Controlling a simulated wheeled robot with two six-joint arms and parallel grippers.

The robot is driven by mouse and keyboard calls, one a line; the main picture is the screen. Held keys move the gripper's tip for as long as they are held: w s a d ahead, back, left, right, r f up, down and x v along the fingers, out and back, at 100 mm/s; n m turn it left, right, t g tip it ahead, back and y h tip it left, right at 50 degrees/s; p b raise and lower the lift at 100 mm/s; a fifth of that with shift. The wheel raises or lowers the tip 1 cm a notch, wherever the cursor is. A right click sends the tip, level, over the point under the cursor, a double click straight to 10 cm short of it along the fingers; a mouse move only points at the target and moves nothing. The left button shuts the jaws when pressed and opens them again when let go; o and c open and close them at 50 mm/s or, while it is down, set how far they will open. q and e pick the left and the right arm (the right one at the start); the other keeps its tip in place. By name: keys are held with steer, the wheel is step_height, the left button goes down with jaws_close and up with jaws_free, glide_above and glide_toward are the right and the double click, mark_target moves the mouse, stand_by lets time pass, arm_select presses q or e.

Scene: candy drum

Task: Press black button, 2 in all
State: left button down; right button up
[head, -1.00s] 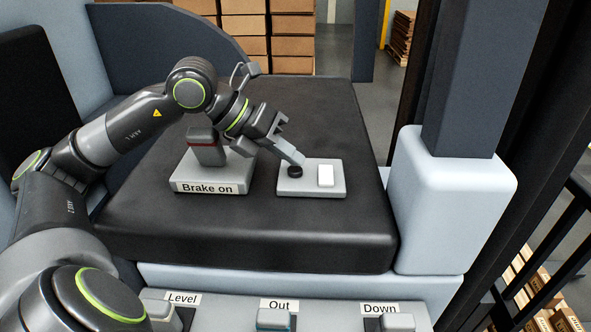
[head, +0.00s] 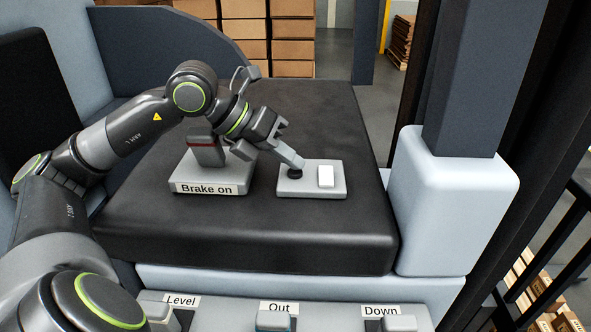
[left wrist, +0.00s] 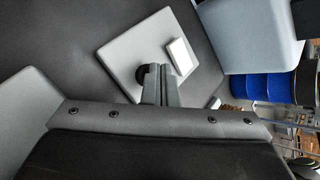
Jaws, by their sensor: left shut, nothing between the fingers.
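The black button (head: 295,174) sits on the left part of a small grey panel (head: 312,192) on the dark padded surface. A white rocker-like switch (head: 325,176) is on the same panel, to its right. My left gripper (head: 298,163) is shut and empty, its tips at the top of the black button; whether they touch it I cannot tell. In the left wrist view the closed fingers (left wrist: 159,85) partly cover the black button (left wrist: 143,73), and the white switch (left wrist: 181,56) lies just to their right. My right gripper is not in view.
A grey box with a red-banded lever and a "Brake on" label (head: 206,188) stands left of the panel, close to my left arm. Levers labelled Level, Out (head: 276,320) and Down (head: 398,323) line the front. A pale post base (head: 452,205) stands at right.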

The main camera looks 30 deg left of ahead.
mark_target(288, 173)
arm_select(q)
steer(key=shift+f, duration=0.15)
stand_by(0.4)
steer(key=shift+a+r+p, duration=0.1)
steer(key=shift+r+p, duration=0.3)
steer(key=shift+r, duration=0.55)
steer(key=shift+r+p, duration=1.6)
steer(key=shift+r, duration=0.85)
